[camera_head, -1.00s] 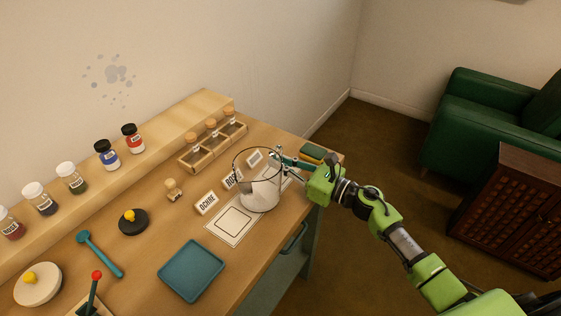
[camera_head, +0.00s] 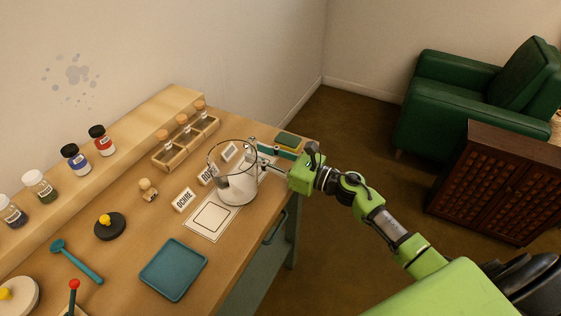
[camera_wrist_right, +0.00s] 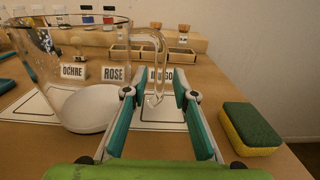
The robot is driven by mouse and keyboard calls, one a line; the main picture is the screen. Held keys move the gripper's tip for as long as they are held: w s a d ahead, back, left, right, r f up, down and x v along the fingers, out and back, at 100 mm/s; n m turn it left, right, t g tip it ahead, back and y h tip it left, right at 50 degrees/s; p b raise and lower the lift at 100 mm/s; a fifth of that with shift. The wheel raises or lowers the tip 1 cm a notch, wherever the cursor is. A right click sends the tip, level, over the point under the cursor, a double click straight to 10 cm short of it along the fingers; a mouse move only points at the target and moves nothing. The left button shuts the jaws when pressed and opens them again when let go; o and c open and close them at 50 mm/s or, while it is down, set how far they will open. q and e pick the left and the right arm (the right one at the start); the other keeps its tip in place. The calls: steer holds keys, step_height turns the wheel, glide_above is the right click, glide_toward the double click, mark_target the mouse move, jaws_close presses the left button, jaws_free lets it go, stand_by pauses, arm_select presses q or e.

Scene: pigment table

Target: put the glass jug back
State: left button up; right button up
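The glass jug (camera_head: 236,188) is clear with a whitish bottom. It stands upright on the wooden table, behind the outlined white mat by the OCHRE card (camera_head: 184,200). In the right wrist view the jug (camera_wrist_right: 88,108) fills the left side, its handle (camera_wrist_right: 155,97) pointing toward my right gripper. My right gripper (camera_head: 260,158) reaches in from the right at the handle. In the wrist view its two teal fingers (camera_wrist_right: 154,88) are spread, with the handle between or just beyond their tips and gaps on both sides. My left gripper is out of view.
A green-and-yellow sponge (camera_wrist_right: 250,128) lies close right of the right gripper. ROSE (camera_wrist_right: 115,74) and INDIGO cards stand behind the jug. A wooden rack (camera_head: 186,143) with corked jars is farther back. A teal tray (camera_head: 173,268) lies in front; bare table surrounds it.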

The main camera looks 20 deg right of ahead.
steer(key=b+v, duration=0.2)
steer(key=v, duration=0.7)
steer(key=shift+s+d+f, duration=0.15)
steer(key=shift+s+d, duration=0.05)
steer(key=shift+s, duration=0.05)
steer(key=shift+s+d, duration=0.3)
steer(key=shift+s, duration=0.15)
steer(key=shift+r, duration=0.2)
